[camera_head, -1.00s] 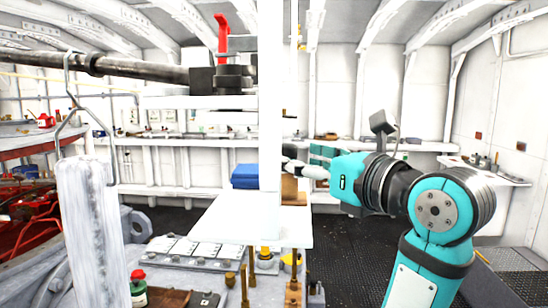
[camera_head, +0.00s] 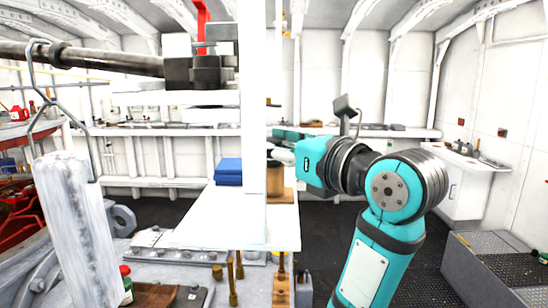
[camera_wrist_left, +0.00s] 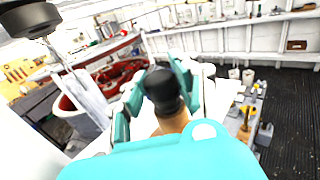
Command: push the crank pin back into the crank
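My left gripper (camera_wrist_left: 158,92) shows in the left wrist view with its teal fingers spread on either side of a dark round-topped piece (camera_wrist_left: 162,84). Whether the fingers touch this piece is unclear. Below it is a brown body. In the head view, my teal arm ends beside a white post, which partly hides the left gripper (camera_head: 283,156). A brown cylinder (camera_head: 275,180) on a wooden base (camera_head: 279,196) stands just below the gripper. I cannot make out the crank or its pin with certainty. My right gripper is out of view.
The white post (camera_head: 253,140) stands in front of the gripper. A white shelf (camera_head: 215,230) carries a blue box (camera_head: 229,171). Brass rods (camera_head: 232,280) stand below it. A grey stepped block (camera_head: 500,270) sits at right. Dark floor is open behind my arm.

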